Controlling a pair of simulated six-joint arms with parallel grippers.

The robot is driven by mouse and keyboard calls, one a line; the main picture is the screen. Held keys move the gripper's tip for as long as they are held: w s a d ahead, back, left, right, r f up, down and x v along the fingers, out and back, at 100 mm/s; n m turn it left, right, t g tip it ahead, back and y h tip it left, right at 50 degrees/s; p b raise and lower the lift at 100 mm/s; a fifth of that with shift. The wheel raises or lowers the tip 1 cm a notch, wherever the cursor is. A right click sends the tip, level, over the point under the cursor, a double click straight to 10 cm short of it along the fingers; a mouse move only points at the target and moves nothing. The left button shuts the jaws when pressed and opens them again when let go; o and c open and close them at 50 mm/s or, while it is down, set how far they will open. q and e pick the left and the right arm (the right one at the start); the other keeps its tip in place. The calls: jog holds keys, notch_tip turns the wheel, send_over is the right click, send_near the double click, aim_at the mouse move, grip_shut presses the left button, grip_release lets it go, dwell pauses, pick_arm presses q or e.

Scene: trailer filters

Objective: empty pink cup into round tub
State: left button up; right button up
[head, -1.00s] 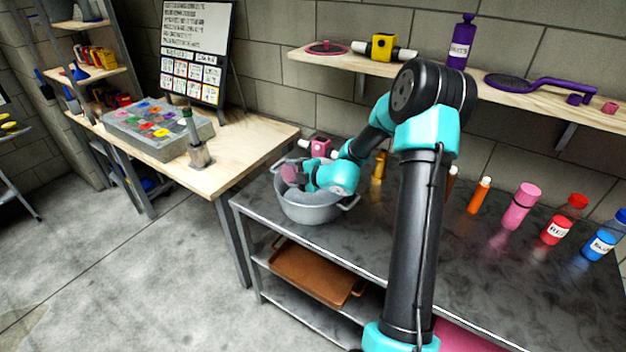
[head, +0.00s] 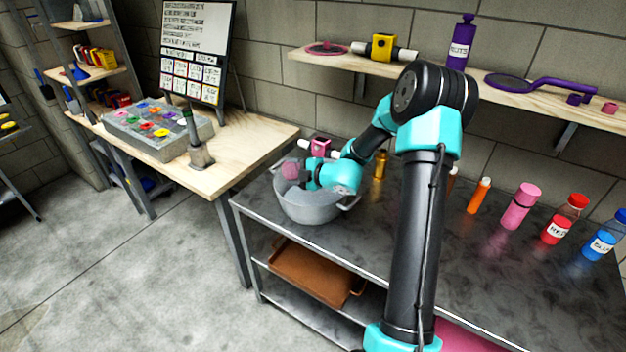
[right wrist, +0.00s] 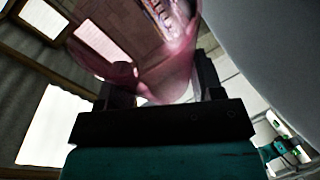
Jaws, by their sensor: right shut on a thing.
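The pink cup (head: 290,170) is see-through and sits at the left inside of the round grey tub (head: 312,212), around rim height. It looks tilted; its contents cannot be made out. My right gripper (head: 300,176) is shut on the cup and reaches over the tub from the right. In the right wrist view the pink cup (right wrist: 150,60) fills the space between the dark fingers (right wrist: 158,90), and a grey curved surface, likely the tub (right wrist: 270,40), lies to the right. My left gripper is not in view.
The tub stands on a dark metal table (head: 400,250). A pink block-like device (head: 320,147) is behind it, and a gold bottle (head: 380,164) is to its right. Orange (head: 479,195), pink (head: 520,205) and red (head: 557,228) bottles stand further right. A wooden bench (head: 225,165) is at left.

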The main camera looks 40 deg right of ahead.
jog(key=shift+s+d+r+m+t+y, duration=0.15)
jog(key=shift+d+r+m+t+y, duration=0.45)
jog(key=shift+m, duration=0.5)
dwell(1.2)
